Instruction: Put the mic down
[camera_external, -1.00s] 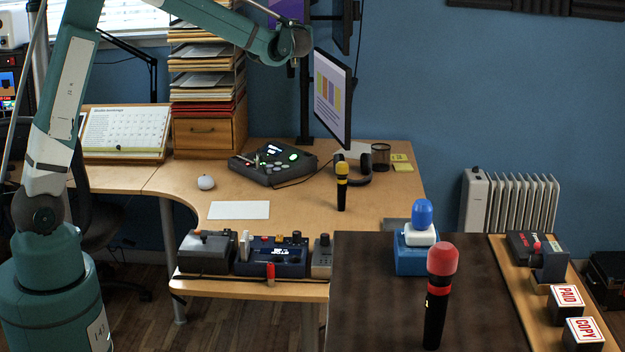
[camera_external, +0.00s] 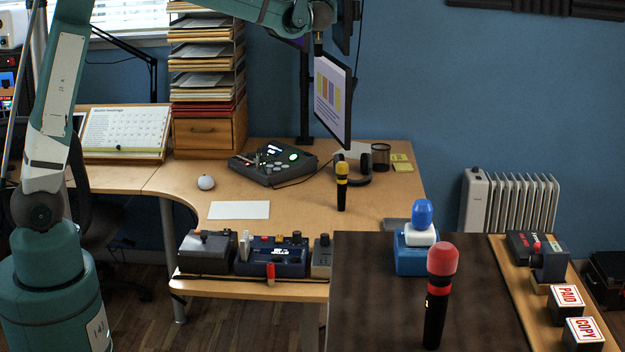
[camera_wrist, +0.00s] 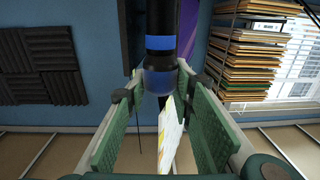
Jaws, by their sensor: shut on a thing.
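My gripper (camera_external: 322,14) is high at the top edge of the external view, above the monitor, partly cropped. In the wrist view my gripper (camera_wrist: 158,84) has its fingers on either side of a black mic with blue bands (camera_wrist: 161,22), and is shut on it. The mic's far end runs out of the picture. A black mic with a red head (camera_external: 436,300) stands upright on the dark table (camera_external: 375,305). A black mic with a yellow head (camera_external: 342,184) stands upright on the wooden desk (camera_external: 300,215).
A blue and white object with a blue top (camera_external: 420,236) stands at the dark table's back edge. The monitor (camera_external: 332,98) and paper stack (camera_external: 208,65) rise near my arm. Control boxes (camera_external: 270,257) line the desk's front. The dark table's middle left is bare.

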